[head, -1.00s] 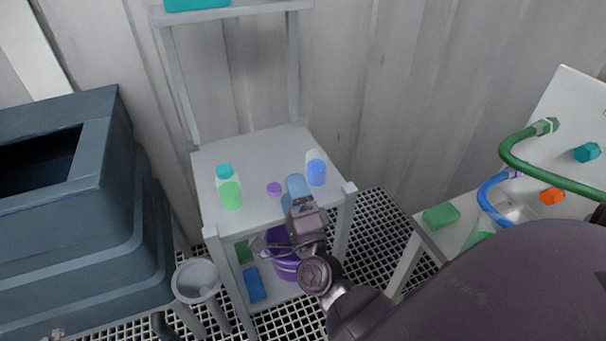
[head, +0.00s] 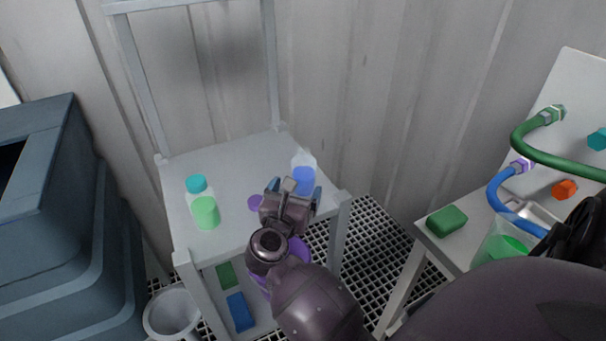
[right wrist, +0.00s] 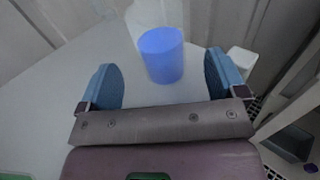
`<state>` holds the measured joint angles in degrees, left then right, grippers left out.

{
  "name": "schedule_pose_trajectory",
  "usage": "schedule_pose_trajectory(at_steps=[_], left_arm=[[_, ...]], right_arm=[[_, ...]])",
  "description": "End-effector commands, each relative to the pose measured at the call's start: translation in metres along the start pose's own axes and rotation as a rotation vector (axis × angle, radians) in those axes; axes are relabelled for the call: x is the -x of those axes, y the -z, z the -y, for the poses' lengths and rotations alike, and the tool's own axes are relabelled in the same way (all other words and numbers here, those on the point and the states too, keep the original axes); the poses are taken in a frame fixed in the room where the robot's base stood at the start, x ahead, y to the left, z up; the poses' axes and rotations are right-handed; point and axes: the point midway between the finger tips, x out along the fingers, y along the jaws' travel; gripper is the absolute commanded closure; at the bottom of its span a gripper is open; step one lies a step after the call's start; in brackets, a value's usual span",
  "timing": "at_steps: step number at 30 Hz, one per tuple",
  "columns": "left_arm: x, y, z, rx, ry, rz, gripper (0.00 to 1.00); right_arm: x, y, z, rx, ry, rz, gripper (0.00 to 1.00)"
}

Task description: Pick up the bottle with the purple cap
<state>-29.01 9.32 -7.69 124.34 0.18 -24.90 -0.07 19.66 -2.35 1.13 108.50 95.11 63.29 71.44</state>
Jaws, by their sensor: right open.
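A clear bottle with blue liquid (head: 303,176) stands upright at the back right of the small grey table (head: 235,162). No purple cap shows on it; its upper part is clear. My right gripper (head: 296,187) is open just in front of the blue bottle. In the right wrist view, the blue bottle (right wrist: 162,56) stands ahead, between the lines of the open blue-padded fingers (right wrist: 161,80), with gaps on both sides. My left gripper is not in view.
A bottle with green liquid and a teal cap (head: 201,203) stands on the table's left. Table posts rise at the back. A purple bucket (head: 297,250) is partly hidden below. A bench with a green block (head: 447,221) and hoses stands right.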

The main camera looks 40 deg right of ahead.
Motion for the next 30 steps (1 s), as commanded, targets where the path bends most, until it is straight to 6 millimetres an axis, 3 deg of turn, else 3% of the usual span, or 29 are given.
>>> schedule_pose_trajectory(at_steps=[5,15,25,30], left_arm=[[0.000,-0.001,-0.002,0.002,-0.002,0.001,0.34],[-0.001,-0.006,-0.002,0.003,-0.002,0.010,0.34],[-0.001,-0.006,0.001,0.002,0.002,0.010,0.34],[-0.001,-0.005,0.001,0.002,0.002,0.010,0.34]], right_arm=[[-0.010,0.000,0.000,0.001,-0.001,0.002,0.10],[-0.053,0.000,0.000,0.003,-0.001,0.003,0.10],[-0.059,0.000,0.000,0.002,-0.001,0.001,0.10],[-0.059,0.000,0.000,0.002,-0.001,0.001,0.34]])
